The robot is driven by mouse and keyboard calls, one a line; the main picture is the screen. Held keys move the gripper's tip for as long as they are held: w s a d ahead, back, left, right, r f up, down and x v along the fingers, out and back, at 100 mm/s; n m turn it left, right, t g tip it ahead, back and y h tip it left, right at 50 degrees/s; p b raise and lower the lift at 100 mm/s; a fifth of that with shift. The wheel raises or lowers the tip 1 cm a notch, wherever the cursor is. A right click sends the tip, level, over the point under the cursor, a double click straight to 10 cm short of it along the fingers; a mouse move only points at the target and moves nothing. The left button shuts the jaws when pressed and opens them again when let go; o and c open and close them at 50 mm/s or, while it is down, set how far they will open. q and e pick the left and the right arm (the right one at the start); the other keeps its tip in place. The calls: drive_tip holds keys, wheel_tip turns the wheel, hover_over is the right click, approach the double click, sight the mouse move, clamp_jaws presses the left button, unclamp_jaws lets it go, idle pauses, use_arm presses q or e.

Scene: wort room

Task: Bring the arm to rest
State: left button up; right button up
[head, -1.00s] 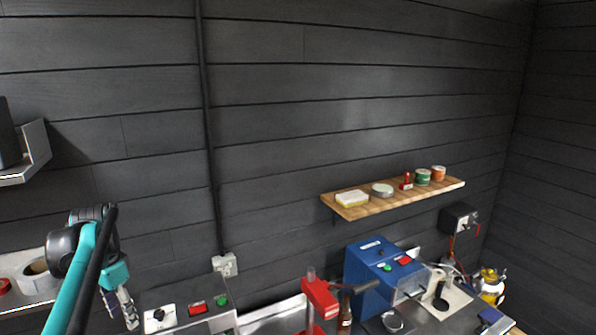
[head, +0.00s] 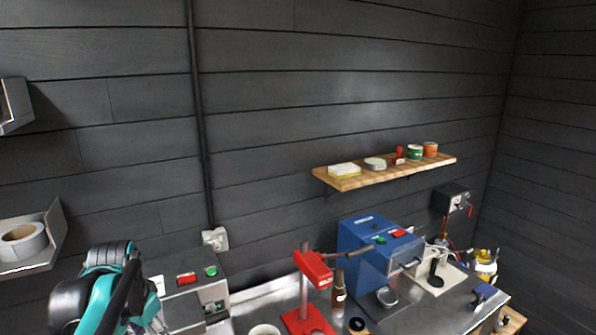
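My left arm comes in at the lower left, with teal and black links. Only a small part of my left gripper (head: 157,324) shows, at the bottom edge behind the arm's wrist. Its fingertips are hidden or cut off, so I cannot tell whether it is open or holds anything. My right arm and gripper are not in view.
A red press (head: 312,270) stands on the bench beside a brown bottle (head: 339,289) and a blue machine (head: 368,249). A grey control box (head: 185,295) is close to my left arm. A wooden shelf (head: 345,183) and a metal shelf (head: 50,256) hang on the wall.

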use_arm(q)
drive_tip(key=s+d+f+n+t+b, duration=0.1)
drive_tip(key=s+d+f+b, duration=0.3)
drive_tip(key=f, duration=0.5)
drive_tip(key=s+d+f+n+t+b, duration=0.1)
drive_tip(key=s+d+f+t+b, duration=0.1)
drive_tip(key=d+f+b, duration=0.3)
drive_tip(key=s+d+f+n+t+b, duration=0.1)
drive_tip(key=s+d+f+b, duration=0.4)
drive_tip(key=f, duration=0.8)
drive_tip(key=shift+s+f+t+h+b, duration=0.35)
drive_tip(key=shift+t+h+b, duration=0.05)
drive_tip(key=shift+b, duration=0.7)
